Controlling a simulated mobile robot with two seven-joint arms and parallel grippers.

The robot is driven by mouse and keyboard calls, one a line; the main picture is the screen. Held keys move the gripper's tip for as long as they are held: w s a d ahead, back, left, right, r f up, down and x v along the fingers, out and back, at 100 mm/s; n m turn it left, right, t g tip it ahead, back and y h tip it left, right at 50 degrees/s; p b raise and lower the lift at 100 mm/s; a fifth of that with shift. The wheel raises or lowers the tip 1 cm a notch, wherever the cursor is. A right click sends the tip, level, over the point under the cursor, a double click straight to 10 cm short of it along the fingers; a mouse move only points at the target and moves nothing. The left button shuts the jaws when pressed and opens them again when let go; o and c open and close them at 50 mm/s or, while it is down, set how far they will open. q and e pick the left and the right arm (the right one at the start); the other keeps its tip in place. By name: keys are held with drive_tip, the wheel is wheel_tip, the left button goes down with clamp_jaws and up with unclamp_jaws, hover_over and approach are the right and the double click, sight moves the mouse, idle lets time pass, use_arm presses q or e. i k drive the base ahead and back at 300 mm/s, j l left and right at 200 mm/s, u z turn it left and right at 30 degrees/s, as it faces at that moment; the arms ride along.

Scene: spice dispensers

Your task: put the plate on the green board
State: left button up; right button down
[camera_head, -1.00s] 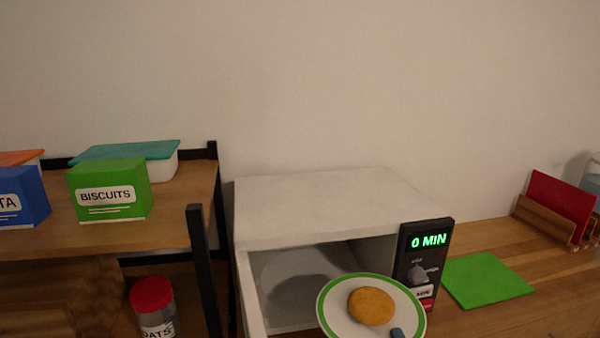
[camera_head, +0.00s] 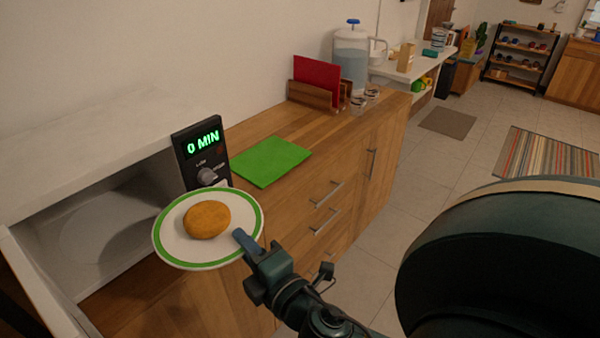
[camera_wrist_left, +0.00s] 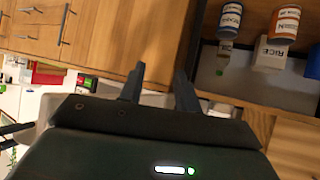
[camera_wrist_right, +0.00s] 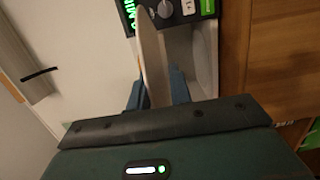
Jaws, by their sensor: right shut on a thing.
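The white plate (camera_head: 180,250) has a green rim and carries a round golden-brown food item (camera_head: 207,220). My right gripper (camera_head: 243,240) is shut on the plate's near right edge and holds it in front of the open microwave (camera_head: 110,215). In the right wrist view the plate (camera_wrist_right: 153,65) shows edge-on between the fingers. The green board (camera_head: 270,161) lies bare on the wooden counter, right of the microwave's panel and beyond the plate. My left gripper (camera_wrist_left: 160,85) shows only in the left wrist view, open and empty in front of wooden cabinet fronts.
The microwave door (camera_head: 45,285) stands open at the left. A wooden holder with a red board (camera_head: 317,80), a water dispenser (camera_head: 352,58) and glasses stand farther along the counter. In the left wrist view, labelled jars (camera_wrist_left: 283,24) stand on a shelf.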

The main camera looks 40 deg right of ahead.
sight(268, 159)
drive_tip(key=k+l, duration=0.1)
drive_tip(key=l, duration=0.25)
drive_tip(key=k+l, duration=0.15)
drive_tip(key=l, duration=0.2)
drive_tip(key=i+l+z, duration=0.35)
drive_tip(key=i+l, duration=0.45)
drive_tip(key=l, duration=0.1)
